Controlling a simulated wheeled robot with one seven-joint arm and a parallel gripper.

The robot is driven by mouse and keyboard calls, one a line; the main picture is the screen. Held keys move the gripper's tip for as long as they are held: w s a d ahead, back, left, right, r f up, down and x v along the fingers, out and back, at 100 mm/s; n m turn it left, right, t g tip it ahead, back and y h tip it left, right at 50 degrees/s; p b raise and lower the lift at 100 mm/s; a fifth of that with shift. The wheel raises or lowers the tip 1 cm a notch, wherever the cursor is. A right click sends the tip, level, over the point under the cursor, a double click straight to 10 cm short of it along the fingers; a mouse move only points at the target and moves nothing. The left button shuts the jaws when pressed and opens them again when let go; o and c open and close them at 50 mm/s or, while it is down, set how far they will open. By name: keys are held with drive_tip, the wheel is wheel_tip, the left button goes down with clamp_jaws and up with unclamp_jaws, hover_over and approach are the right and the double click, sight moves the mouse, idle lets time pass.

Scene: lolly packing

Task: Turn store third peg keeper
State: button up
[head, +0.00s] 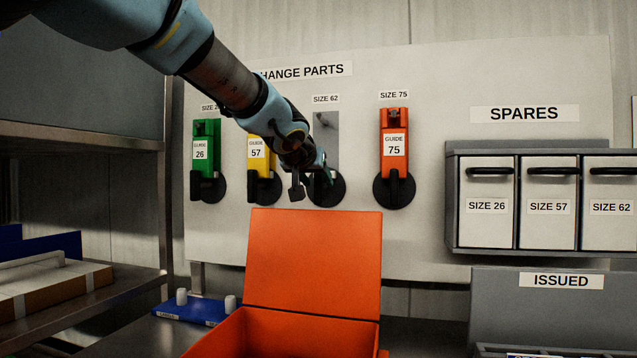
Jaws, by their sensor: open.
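The third peg place from the left, labelled SIZE 62, has a bare grey backing strip (327,132) with no guide hanging on it. Its keeper, a black round disc (335,195), is at the lower end of the strip. My gripper (312,186) is open in front of the left part of this keeper and hides some of it. I cannot tell whether a finger touches the keeper. The keeper's handle is hidden or too dark to make out.
A green guide (206,133), a yellow guide (256,165) and an orange guide (395,125) hang on the other pegs. An open orange box (314,262) stands below, its lid raised. Spares drawers (487,225) are at right, a metal shelf (80,302) at left.

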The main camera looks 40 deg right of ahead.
drive_tip(key=shift+x, duration=1.35)
drive_tip(key=shift+c, duration=0.2)
clamp_jaws()
